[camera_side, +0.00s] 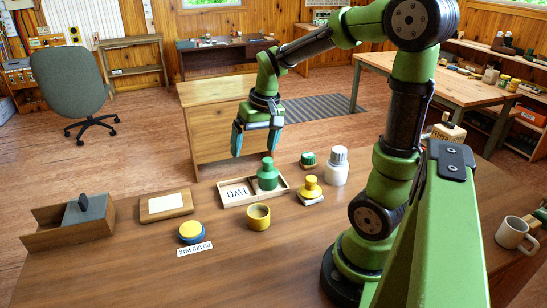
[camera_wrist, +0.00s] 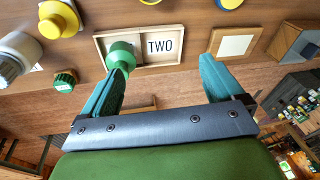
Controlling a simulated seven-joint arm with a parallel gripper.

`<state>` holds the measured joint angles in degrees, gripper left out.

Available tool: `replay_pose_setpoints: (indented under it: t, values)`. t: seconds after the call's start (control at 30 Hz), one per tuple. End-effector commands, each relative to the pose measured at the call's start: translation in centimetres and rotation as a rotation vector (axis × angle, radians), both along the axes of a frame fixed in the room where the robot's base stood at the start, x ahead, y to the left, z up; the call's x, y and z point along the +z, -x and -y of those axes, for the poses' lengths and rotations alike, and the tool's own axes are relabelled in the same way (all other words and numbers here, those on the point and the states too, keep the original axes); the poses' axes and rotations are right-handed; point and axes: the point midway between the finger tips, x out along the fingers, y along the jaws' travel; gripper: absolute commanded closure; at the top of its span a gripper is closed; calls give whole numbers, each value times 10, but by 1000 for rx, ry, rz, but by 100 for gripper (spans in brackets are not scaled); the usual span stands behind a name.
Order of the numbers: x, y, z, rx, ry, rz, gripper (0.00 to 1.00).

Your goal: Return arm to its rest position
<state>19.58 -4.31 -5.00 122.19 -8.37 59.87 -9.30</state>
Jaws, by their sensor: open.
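My gripper (camera_side: 256,142) is open and empty, hanging above the far edge of the brown table. Its two teal fingers are spread apart in the wrist view (camera_wrist: 160,85), with nothing between them. Below and just in front of it, in the side view, is a shallow wooden tray (camera_side: 236,201) marked TWO. A green bottle-shaped piece (camera_side: 268,176) stands upright in the tray's right part. In the wrist view the green piece (camera_wrist: 121,54) shows beside the left fingertip, apart from it as far as I can tell.
A white jar (camera_side: 336,168), a green-capped jar (camera_side: 308,160), a yellow stamp-like piece (camera_side: 311,188) and a yellow cup (camera_side: 258,217) stand around the tray. A yellow-blue tin (camera_side: 192,232), a framed board (camera_side: 166,206) and a wooden box (camera_side: 70,228) lie left. A mug (camera_side: 512,233) stands far right.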

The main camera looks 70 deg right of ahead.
Motion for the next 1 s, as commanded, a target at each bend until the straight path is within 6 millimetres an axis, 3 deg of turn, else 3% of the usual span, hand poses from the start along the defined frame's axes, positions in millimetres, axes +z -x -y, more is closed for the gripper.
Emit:
replay_pose_setpoints:
  t: [0.03,0.2,0.4,0.6,1.0]
  values:
    - [11,7,-24,20,-2,55,6]
    - [34,34,-88,86,-23,219,6]
    - [49,64,-135,188,-41,362,6]
    - [63,73,-150,252,-41,429,6]
    - [63,73,-151,258,-42,428,6]
